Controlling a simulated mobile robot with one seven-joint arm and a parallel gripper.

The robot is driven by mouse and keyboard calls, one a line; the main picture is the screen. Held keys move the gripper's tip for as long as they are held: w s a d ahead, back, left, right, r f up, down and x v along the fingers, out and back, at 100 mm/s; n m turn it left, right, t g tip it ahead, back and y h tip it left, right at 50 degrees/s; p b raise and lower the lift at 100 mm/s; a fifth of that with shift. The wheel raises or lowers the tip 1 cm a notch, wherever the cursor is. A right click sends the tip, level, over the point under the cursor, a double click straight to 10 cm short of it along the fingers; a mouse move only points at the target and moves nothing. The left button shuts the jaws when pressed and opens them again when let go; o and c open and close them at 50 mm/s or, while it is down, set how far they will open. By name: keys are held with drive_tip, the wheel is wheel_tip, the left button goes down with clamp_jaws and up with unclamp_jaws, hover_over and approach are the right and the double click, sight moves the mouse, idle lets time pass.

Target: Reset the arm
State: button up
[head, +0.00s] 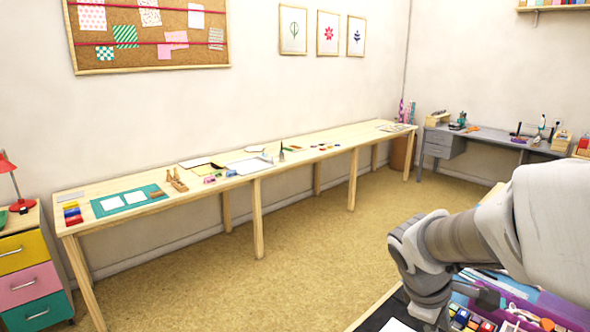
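My arm comes in from the right edge in the head view and bends down over a near table (383,307). Its grey wrist is at the lower right, and my gripper (484,296) shows only in part as a dark shape beside it. Its fingertips cannot be made out, so I cannot tell whether it is open or shut. No object can be seen held. Small coloured blocks or pads (470,319) lie on the near table close below the arm.
A long wooden table (220,205) along the wall bears a green mat (130,200), coloured pads (72,213) and small tools. A grey desk (480,143) stands at the far right, a coloured drawer unit (30,284) at left. The floor between is clear.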

drive_tip(key=s+a+r+m+t+y, duration=0.4)
drive_tip(key=s+a+r+m, duration=0.5)
drive_tip(key=s+a, duration=0.2)
drive_tip(key=shift+r+y+p, duration=0.15)
drive_tip(key=shift+y+p, duration=0.25)
drive_tip(key=shift+d, duration=0.25)
